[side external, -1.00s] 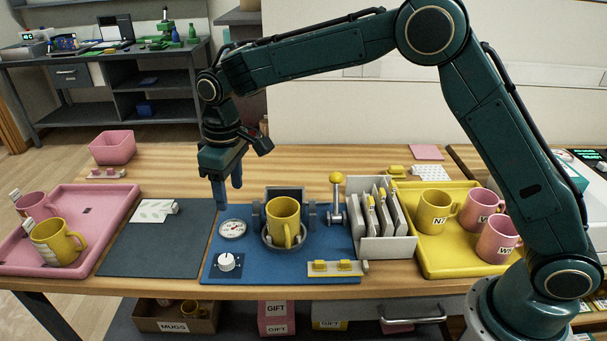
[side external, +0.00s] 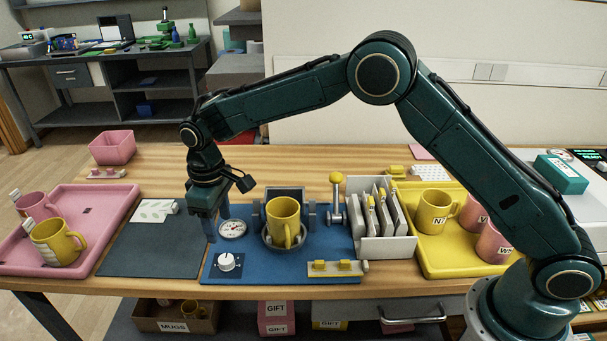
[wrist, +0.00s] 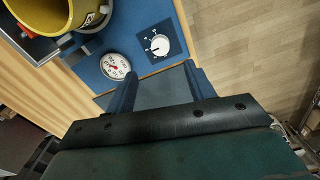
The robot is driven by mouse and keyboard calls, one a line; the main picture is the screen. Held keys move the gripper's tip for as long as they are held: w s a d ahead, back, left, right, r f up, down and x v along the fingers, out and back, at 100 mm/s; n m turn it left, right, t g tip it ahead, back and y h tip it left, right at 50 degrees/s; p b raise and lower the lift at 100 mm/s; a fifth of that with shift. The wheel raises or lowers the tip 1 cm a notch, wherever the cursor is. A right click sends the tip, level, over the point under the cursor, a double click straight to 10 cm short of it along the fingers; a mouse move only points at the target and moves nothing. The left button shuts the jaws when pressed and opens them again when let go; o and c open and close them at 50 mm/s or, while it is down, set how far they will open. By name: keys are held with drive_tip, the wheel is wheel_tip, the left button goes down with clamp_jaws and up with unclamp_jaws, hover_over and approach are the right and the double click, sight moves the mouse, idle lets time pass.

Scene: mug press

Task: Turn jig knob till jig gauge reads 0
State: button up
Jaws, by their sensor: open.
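The white jig knob (side external: 228,262) stands on the front left of the blue jig base (side external: 285,270). It also shows in the wrist view (wrist: 159,45), with tick marks around it. The round jig gauge (side external: 232,229) lies behind the knob; in the wrist view its white dial (wrist: 115,66) has a red needle, but the reading is too small to tell. A yellow mug (side external: 283,219) stands in the jig's cradle. My gripper (side external: 217,228) is open and empty, above the left edge of the blue base, beside the gauge and behind and left of the knob. It touches neither.
A dark grey mat (side external: 150,262) lies left of the jig, with a pink tray (side external: 105,215) of mugs beyond it. A yellow-knobbed lever (side external: 337,190) and a grey rack (side external: 385,246) stand right of the mug. A yellow tray (side external: 440,268) holds more mugs.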

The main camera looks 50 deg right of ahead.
sight(226, 259)
wheel_tip(226, 259, down, 11)
drive_tip(key=shift+r, duration=0.1)
idle(0.4)
drive_tip(key=c, duration=1)
